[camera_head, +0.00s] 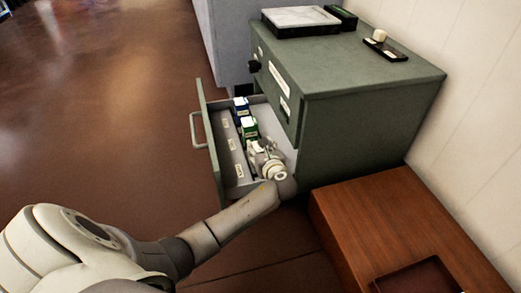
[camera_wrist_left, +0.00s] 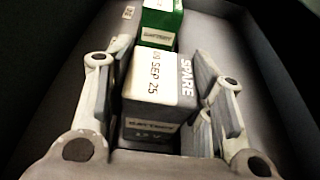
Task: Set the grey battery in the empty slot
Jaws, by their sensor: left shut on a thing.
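The grey battery (camera_wrist_left: 158,78) has a pale top marked "SPARE" and a date, and a dark "BATTERY" label on its side. My left gripper (camera_wrist_left: 163,58) is shut on it, with a finger on each side. In the head view my left gripper (camera_head: 257,150) is down inside the open drawer (camera_head: 207,135), near its right end, and mostly hides the battery. A green battery (camera_head: 249,127) stands just beyond it and also shows in the left wrist view (camera_wrist_left: 160,22). A blue battery (camera_head: 240,105) stands farther back. The slot under the grey battery is hidden. My right gripper is not in view.
The drawer belongs to a green cabinet (camera_head: 365,110) with a pale-topped tray (camera_head: 300,18) and a small black holder (camera_head: 385,48) on top. A wooden table (camera_head: 370,210) with a dark red tray (camera_head: 420,277) stands at the right. The floor at left is clear.

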